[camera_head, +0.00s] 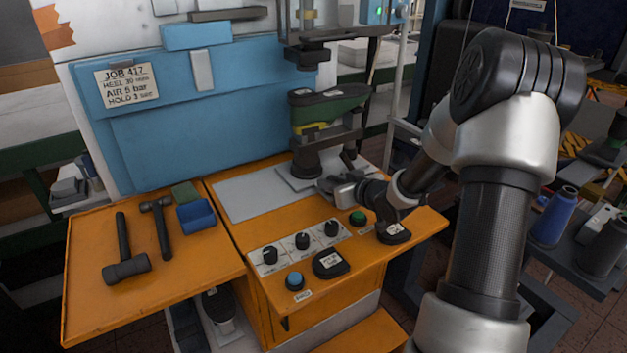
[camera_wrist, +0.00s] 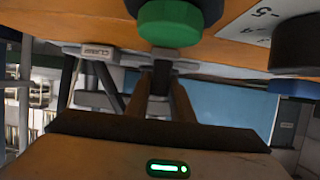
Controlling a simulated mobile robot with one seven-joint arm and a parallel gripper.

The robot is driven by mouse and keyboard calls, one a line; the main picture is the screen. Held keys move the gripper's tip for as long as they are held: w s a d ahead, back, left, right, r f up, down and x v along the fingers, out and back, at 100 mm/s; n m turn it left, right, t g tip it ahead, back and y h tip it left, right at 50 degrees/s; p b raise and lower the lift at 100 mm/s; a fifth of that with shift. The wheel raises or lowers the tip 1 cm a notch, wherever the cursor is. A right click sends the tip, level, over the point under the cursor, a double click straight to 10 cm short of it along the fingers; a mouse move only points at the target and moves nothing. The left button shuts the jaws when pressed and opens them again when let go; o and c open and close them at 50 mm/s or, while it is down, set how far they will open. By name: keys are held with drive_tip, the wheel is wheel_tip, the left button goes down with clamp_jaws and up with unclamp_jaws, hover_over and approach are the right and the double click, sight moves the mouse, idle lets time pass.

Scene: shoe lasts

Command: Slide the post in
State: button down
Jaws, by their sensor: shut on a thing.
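The post (camera_head: 306,160) is a dark upright cylinder on a grey plate (camera_head: 290,184) on the orange bench. It carries a dark bracket and a green shoe last (camera_head: 328,106) with a black sole. My gripper (camera_head: 338,184) is low in front of the post, at the plate's front edge. In the wrist view its two fingers (camera_wrist: 161,82) close on a small dark grey piece (camera_wrist: 161,68), which looks like a handle. Most of that piece is hidden by the fingers, and its join to the post cannot be made out.
A green button (camera_wrist: 168,22) is very close to my gripper; it also shows in the head view (camera_head: 357,217). Black knobs (camera_head: 302,241) and a blue button (camera_head: 294,281) line the front panel. Two hammers (camera_head: 123,250) and a blue tray (camera_head: 196,215) lie left. Press parts (camera_head: 308,55) hang above the last.

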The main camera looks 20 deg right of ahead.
drive_tip(key=shift+w+d+r+p, duration=0.1)
drive_tip(key=shift+w+d+p, duration=0.05)
drive_tip(key=shift+d, duration=0.35)
drive_tip(key=shift+w+d+p, duration=0.1)
drive_tip(key=shift+d+p, duration=0.05)
drive_tip(key=shift+d, duration=0.3)
drive_tip(key=c, duration=1.5)
unclamp_jaws()
drive_tip(key=shift+w+d, duration=0.1)
drive_tip(key=shift+d, duration=0.05)
drive_tip(key=shift+c, duration=0.2)
drive_tip(key=p+v, duration=0.3)
drive_tip(key=v, duration=1.4)
drive_tip(key=shift+s, duration=0.25)
drive_tip(key=shift+w, duration=0.1)
